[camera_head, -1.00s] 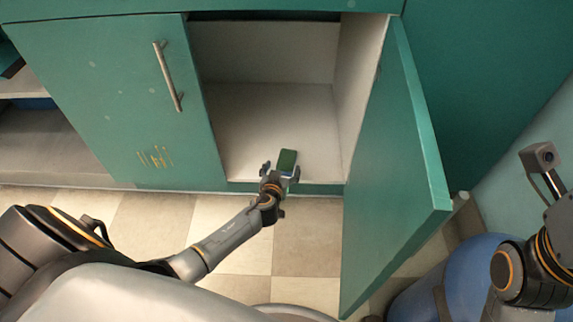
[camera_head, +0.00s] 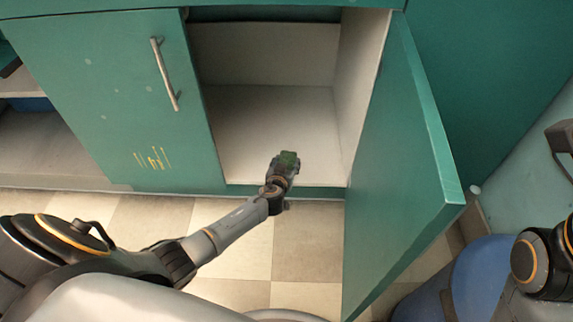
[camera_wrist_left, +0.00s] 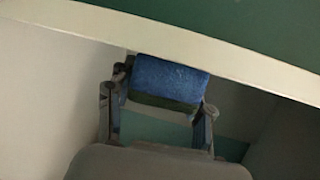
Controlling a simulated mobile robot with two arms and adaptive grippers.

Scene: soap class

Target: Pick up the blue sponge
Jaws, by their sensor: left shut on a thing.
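The sponge is blue with a dark green face. In the left wrist view the blue sponge (camera_wrist_left: 170,80) sits between the two fingers of my left gripper (camera_wrist_left: 160,103), which is shut on it. In the head view its dark green face (camera_head: 289,158) shows at the tip of my left gripper (camera_head: 285,166), at the front of the open cabinet. The fingers hide part of the sponge. I cannot tell whether it is clear of the cabinet floor. My right arm is at the right edge of the head view, but its fingers are not clearly seen.
The cabinet (camera_head: 265,120) is otherwise empty, with white inner walls. Its green door (camera_head: 400,180) stands open on the right of my left arm. A closed green door (camera_head: 110,100) is on the left. A blue barrel (camera_head: 480,275) stands at the lower right.

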